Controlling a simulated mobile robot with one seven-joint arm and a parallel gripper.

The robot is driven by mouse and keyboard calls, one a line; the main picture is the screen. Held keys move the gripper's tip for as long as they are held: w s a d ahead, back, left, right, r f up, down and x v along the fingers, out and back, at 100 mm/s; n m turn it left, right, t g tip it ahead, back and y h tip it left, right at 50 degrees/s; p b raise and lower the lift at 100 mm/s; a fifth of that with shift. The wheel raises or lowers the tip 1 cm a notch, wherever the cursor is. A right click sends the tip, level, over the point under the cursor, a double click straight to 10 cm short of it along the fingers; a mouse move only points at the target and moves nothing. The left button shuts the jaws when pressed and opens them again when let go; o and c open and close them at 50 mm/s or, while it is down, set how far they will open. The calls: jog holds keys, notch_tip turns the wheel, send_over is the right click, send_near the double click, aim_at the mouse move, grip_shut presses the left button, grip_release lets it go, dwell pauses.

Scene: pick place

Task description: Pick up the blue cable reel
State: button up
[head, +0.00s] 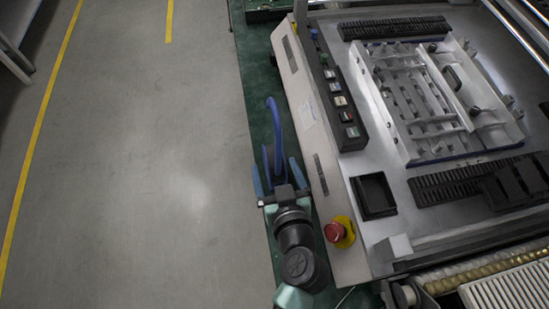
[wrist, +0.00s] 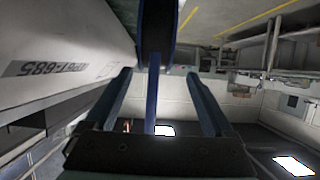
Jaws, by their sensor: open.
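The blue cable reel (head: 272,118) stands on edge on the green surface beside the machine in the head view, its rim seen nearly edge-on. My gripper (head: 274,164) is open, with one finger on each side of the reel's near part. In the wrist view the reel (wrist: 152,95) shows as a blue strip with a dark part above, between the two fingers of my gripper (wrist: 158,76). Gaps show between the strip and both fingers there. The reel's lower part is hidden in the head view.
The machine's pale side panel (head: 318,150) stands close to the right of my gripper. A red emergency button (head: 337,231) on a yellow base and a black tray (head: 374,195) are on the machine. Open grey floor (head: 150,170) lies to the left.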

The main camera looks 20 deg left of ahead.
jog(key=x, duration=0.4)
jog(key=shift+w+d+f+p, duration=0.25)
jog(key=shift+w+d+p, duration=0.05)
jog(key=shift+p, duration=0.05)
jog(key=shift+w+a+f, duration=0.25)
jog(key=shift+w+a, duration=0.1)
jog(key=shift+w, duration=0.05)
jog(key=shift+c, duration=0.3)
grip_shut()
jog(key=shift+r, duration=0.1)
